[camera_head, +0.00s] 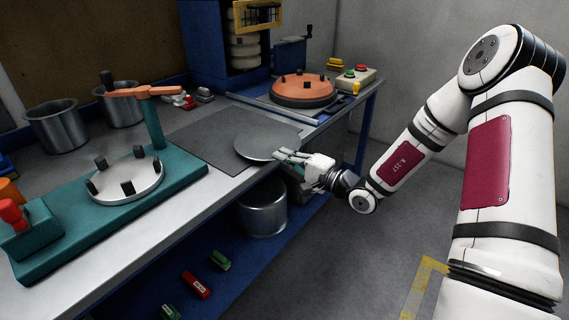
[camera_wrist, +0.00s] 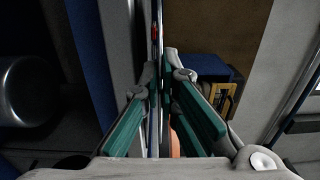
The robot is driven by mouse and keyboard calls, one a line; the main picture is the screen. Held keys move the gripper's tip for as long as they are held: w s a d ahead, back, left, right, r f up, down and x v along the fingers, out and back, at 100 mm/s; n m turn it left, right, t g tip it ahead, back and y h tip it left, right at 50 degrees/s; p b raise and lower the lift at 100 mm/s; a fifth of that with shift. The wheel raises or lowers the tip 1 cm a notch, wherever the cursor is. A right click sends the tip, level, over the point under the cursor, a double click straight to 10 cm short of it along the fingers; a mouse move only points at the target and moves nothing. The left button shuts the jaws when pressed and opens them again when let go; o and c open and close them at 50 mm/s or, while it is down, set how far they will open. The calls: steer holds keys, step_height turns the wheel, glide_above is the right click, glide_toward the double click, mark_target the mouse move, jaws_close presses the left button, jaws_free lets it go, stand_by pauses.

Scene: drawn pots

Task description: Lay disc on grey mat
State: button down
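The disc (camera_head: 255,149) is a flat, round, dark grey plate in the head view. It overlaps the right part of the grey mat (camera_head: 205,138) and reaches toward the table's front edge. It looks about level; whether it touches the mat or hangs just above, I cannot tell. My gripper (camera_head: 284,157) is at the disc's near right edge, shut on it. In the wrist view my green-padded fingers (camera_wrist: 162,100) close on either side of the thin disc, seen edge-on. The mat lies flat on the table, partly hidden by the disc.
A teal fixture (camera_head: 125,200) with a light round plate and an orange-handled post stands left of the mat. An orange round plate (camera_head: 303,88) with black knobs and a button box (camera_head: 352,79) are behind right. Two metal pots (camera_head: 57,126) stand at the back left. Another pot (camera_head: 263,208) sits below the tabletop.

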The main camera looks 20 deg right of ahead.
steer(key=shift+f, duration=0.85)
steer(key=shift+f, duration=0.2)
steer(key=c, duration=1.8)
jaws_free()
